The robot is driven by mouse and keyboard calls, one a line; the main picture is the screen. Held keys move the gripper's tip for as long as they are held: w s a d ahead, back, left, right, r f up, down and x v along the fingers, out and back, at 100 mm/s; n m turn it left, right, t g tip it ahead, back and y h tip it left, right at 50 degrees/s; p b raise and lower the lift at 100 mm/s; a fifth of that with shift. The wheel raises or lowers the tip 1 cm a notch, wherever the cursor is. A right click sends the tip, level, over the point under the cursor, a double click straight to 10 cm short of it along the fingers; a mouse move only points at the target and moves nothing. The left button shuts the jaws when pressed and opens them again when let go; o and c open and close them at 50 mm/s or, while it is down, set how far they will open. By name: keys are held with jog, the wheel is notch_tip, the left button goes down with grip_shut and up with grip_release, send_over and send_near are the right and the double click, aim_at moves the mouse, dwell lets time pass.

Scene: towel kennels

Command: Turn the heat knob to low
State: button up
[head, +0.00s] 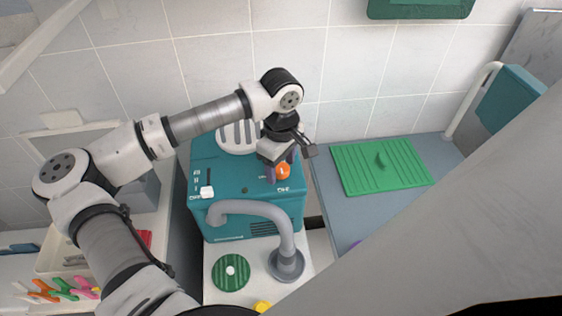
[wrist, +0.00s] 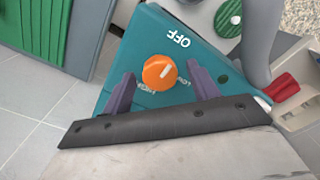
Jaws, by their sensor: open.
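The heat knob (head: 283,172) is orange with a white pointer line and sits on top of a teal heater unit (head: 225,165). In the wrist view the knob (wrist: 157,73) shows between my two purple fingers, with a gap on each side. Its white line points to the upper right, roughly toward the OFF label (wrist: 179,38). A HIGH label (wrist: 145,89) is by the left finger and a partly hidden LOW label (wrist: 182,82) is by the right finger. My gripper (wrist: 163,82) is open over the knob; it also shows in the head view (head: 281,168).
A white slider (head: 207,191) with its own OFF mark is on the unit's left. A grey curved pipe (head: 250,210) arches in front, near a green round disc (head: 231,271). A green ribbed mat (head: 380,166) lies on the grey surface to the right.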

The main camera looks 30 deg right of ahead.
jog(key=c, duration=1)
